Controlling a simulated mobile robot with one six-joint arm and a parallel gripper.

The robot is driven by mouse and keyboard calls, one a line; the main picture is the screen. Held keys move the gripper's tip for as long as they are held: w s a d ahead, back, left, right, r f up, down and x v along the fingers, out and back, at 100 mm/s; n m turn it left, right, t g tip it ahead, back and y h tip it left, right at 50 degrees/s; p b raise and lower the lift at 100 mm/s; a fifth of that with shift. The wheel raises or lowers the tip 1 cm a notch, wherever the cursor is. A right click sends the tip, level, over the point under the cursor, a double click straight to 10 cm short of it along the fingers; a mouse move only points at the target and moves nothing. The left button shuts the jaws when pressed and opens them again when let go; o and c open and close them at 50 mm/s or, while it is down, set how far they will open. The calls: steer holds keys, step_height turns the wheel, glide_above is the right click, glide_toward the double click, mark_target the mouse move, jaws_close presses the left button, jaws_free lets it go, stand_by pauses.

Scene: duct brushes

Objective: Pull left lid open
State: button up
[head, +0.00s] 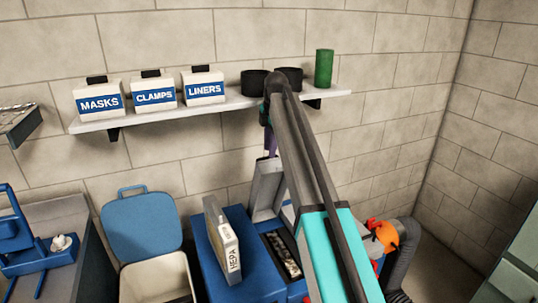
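A blue machine (213,262) stands at the lower middle. A white HEPA filter (224,240) stands upright on its flat blue left part. To the right, a grey lid (266,188) stands raised at the back of an opening (284,256) with something dark and mottled inside. My arm covers part of this opening. My gripper (270,150) is mostly hidden behind my arm; a small purple and dark piece of it shows just above the raised grey lid. I cannot tell whether it touches the lid, or whether it is open or shut.
A cream bin (155,280) with its blue lid (140,224) up stands left. A wall shelf (225,104) holds boxes, black rolls and a green cylinder (323,68). An orange fitting (382,236) and grey hose (404,262) lie right. A workbench (62,210) stands far left.

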step_height(320, 180, up, 10)
steer(key=s+b, duration=0.2)
steer(key=shift+d, duration=0.35)
